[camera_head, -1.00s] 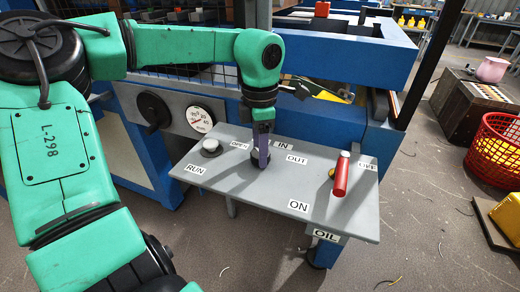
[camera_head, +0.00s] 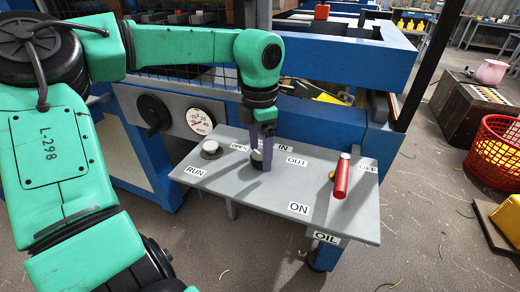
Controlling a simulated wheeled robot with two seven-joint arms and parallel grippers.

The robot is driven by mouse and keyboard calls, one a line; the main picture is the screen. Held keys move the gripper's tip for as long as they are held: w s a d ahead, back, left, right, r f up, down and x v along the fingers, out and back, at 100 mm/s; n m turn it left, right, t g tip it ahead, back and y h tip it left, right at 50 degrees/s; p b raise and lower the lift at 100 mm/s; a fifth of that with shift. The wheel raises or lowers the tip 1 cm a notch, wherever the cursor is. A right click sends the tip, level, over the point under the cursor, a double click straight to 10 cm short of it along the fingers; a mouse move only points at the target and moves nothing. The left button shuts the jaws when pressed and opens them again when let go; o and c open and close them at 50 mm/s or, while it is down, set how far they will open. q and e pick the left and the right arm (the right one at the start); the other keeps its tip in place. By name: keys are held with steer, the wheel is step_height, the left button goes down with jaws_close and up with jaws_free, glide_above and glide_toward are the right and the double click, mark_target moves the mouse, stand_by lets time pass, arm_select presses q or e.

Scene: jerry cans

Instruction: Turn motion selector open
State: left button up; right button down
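The motion selector (camera_head: 256,163) is a dark knob on the grey slanted control panel (camera_head: 250,196), between the OPEN and IN labels. My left gripper (camera_head: 262,150), with purple fingers, points down at it. The fingers appear around or against the knob and hide part of it. One finger shows on each side with a small gap between, but whether they grip the knob is unclear. The OPEN label is partly covered by my gripper. My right gripper is not in view.
A red-handled lever (camera_head: 341,178) stands at the panel's right side. A round button (camera_head: 211,149) sits at the left by the RUN label. A gauge (camera_head: 200,121) and a black handwheel (camera_head: 153,112) are behind. A red basket (camera_head: 494,150) stands on the floor at right.

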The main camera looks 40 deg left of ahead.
mark_target(260, 155)
arm_select(q)
steer(key=shift+f, duration=0.1)
step_height(260, 155, up, 15)
steer(key=p, duration=0.1)
steer(key=shift+f+p, duration=0.2)
steer(key=shift+p, duration=0.1)
stand_by(0.3)
